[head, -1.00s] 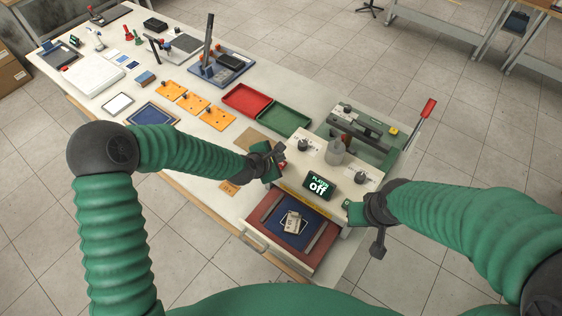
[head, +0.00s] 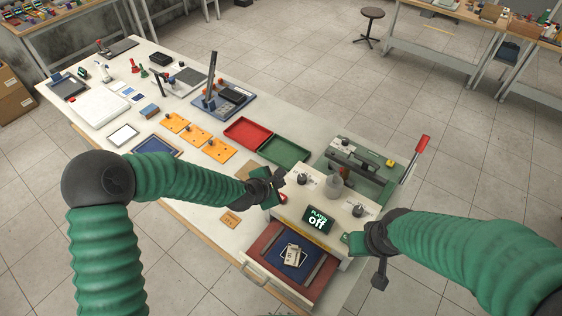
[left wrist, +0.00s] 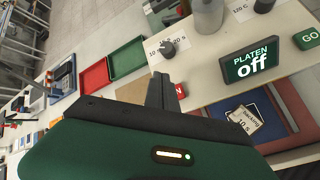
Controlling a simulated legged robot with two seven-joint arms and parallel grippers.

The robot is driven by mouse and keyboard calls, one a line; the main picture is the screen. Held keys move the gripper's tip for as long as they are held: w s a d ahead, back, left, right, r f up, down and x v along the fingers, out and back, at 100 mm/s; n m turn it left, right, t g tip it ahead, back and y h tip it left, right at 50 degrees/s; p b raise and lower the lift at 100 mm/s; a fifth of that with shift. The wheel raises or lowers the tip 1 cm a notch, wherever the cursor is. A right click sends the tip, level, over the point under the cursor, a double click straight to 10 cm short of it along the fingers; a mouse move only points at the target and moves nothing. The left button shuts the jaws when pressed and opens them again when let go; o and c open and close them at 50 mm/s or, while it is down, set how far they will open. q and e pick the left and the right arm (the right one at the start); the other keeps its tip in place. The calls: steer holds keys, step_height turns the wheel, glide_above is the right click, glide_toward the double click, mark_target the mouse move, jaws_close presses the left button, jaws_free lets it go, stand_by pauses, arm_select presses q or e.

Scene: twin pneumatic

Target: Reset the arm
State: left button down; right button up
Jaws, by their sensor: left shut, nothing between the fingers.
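My left arm comes in from the left, and its dark gripper (head: 272,188) is beside the left edge of the white control box, over the bench. In the left wrist view its fingers (left wrist: 161,92) are together and empty, close to a red button (left wrist: 180,91) that they partly hide. My right gripper (head: 380,262) is at the box's right front corner, beside the green GO button (head: 354,241); its finger gap is not clear. The platen display (head: 317,220) reads "off". Behind the box is a green press (head: 362,158) with a red-handled lever (head: 422,145), tilted upward.
An open drawer (head: 262,273) below the box holds a blue mat and a small labelled packet (head: 294,255). A red tray (head: 248,133) and green tray (head: 285,150) lie behind my left gripper. Orange plates (head: 196,137) and other tools spread along the bench's far left.

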arm_select(q)
steer(key=s+a+f+m+b, duration=0.1)
steer(key=s+f+m+g+b, duration=0.1)
steer(key=f+m+b, duration=0.1)
steer(key=shift+s+a, duration=0.3)
steer(key=shift+a, duration=0.1)
steer(key=s+a+f+m+g+y+b, duration=0.2)
steer(key=s+a+f+m+b, duration=0.2)
steer(key=s+a+m+b, duration=0.3)
steer(key=s+a+f+m+g+y+b, duration=0.2)
steer(key=s+a+f+m+b, duration=0.2)
steer(key=s+a+m+b, duration=0.3)
steer(key=s+a+m, duration=0.3)
steer(key=s, duration=0.3)
steer(key=shift+s+y, duration=0.2)
steer(key=shift+y, duration=0.1)
steer(key=shift+d+f, duration=0.1)
steer(key=shift+f, duration=0.05)
